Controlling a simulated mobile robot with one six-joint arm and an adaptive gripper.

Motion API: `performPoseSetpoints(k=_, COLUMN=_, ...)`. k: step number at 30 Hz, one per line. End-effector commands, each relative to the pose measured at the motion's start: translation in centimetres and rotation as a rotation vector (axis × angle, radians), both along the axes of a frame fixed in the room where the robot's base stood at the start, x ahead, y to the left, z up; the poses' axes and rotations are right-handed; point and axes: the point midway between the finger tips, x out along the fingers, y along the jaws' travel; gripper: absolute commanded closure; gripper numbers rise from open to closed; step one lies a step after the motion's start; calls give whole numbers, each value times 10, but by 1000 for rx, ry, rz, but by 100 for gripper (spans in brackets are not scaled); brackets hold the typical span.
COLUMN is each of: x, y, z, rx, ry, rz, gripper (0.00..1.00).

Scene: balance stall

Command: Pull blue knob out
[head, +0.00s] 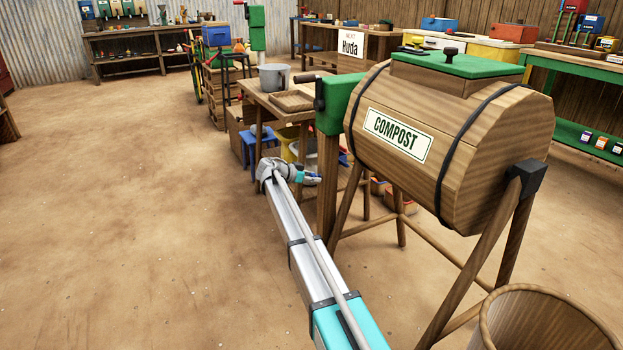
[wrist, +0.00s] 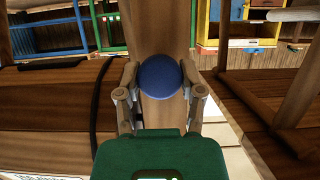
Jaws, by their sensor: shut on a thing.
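The blue knob (wrist: 158,78) is a round disc in the middle of the wrist view, in front of a wooden post (wrist: 165,30). My gripper (wrist: 161,92) has one finger on each side of the knob and is shut on it. How far the knob stands out from the post cannot be told. In the head view my gripper (head: 313,180) is beside the wooden post that carries a green box (head: 342,103). The knob cannot be made out in the head view. The green box also shows at the bottom of the wrist view (wrist: 160,158).
The compost barrel (head: 475,150) stands on wooden legs just right of the post. A table with a grey pot (head: 273,77) is behind the post. A wooden tub (head: 545,320) is at front right. The floor (head: 130,220) at left is clear.

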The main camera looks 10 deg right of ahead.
Motion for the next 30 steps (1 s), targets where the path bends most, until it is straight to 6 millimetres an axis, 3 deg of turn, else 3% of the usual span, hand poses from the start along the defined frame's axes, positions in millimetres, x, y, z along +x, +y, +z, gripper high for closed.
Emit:
performPoseSetpoints(k=10, x=-14, y=28, z=-1, rx=2, ry=4, rz=-8, gripper=100)
performPoseSetpoints(k=19, x=-16, y=31, z=-1, rx=4, ry=4, rz=-7, gripper=100)
performPoseSetpoints(k=20, x=-16, y=32, z=-1, rx=4, ry=4, rz=-7, gripper=45)
performPoseSetpoints(k=25, x=-15, y=31, z=-1, rx=2, ry=4, rz=-7, gripper=16)
performPoseSetpoints(k=30, x=-14, y=31, z=-1, rx=1, ry=3, rz=-6, gripper=16)
